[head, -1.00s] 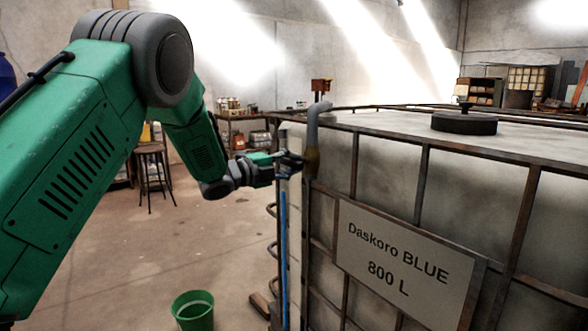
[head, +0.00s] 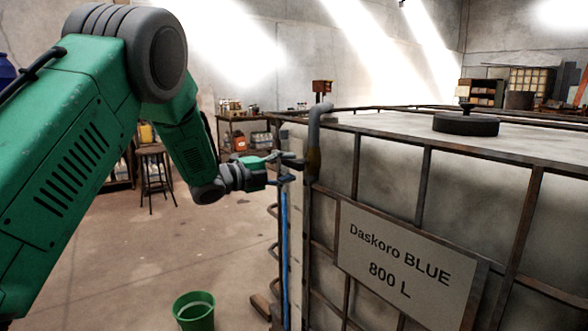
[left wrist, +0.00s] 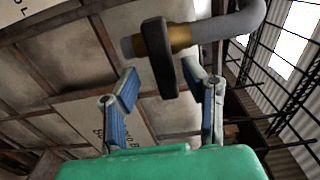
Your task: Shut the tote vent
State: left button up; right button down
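The tote (head: 400,175) is a pale tank in a rusty cage with a plate reading "Daskoro BLUE 800 L". At its near left corner stands a bent grey pipe (head: 314,118) with a brass part (head: 313,160). The left wrist view shows the pipe (left wrist: 225,30), a brass collar (left wrist: 167,40) and a flat dark handle (left wrist: 160,58) across it. My left gripper (head: 292,168) is beside the brass part. Its fingers (left wrist: 160,72) are apart, with the handle's lower end between the fingertips in the picture; I cannot tell whether they touch it. My right gripper is out of view.
A round black lid (head: 465,125) sits on the tote top. A green bucket (head: 193,311) stands on the floor at the tote's left. A stool (head: 153,172) and a workbench (head: 240,122) are behind. The floor between them is mostly clear.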

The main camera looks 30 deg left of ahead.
pick_arm(q)
jog(key=v, duration=1)
jog(key=shift+f, duration=0.2)
jog(key=shift+w, duration=0.1)
jog(key=s+d+f+n+g+y, duration=0.25)
jog(key=d+f+n, duration=0.2)
jog(key=f, duration=0.55)
jog(key=s+d+f+n+g+y, duration=0.1)
jog(key=s+d+f+n+g, duration=0.25)
jog(key=f, duration=0.75)
jog(key=s+d+f+n+g+y, duration=0.1)
jog(key=s+d+f+n+y, duration=0.15)
jog(key=f+n, duration=0.55)
jog(key=s+d+f+n+g, duration=0.2)
jog(key=s+f, duration=0.3)
jog(key=s, duration=0.4)
jog(key=s+d+f+n+g, duration=0.2)
jog(key=s+d+f+g, duration=0.1)
jog(key=s, duration=0.7)
jog(key=s+d+f+n+g, duration=0.2)
jog(key=s+d+f+g, duration=0.1)
jog(key=s+f, duration=0.5)
jog(key=shift+s+d+g+y, duration=0.2)
jog(key=shift+s+g+y, duration=0.25)
jog(key=shift+s, duration=0.45)
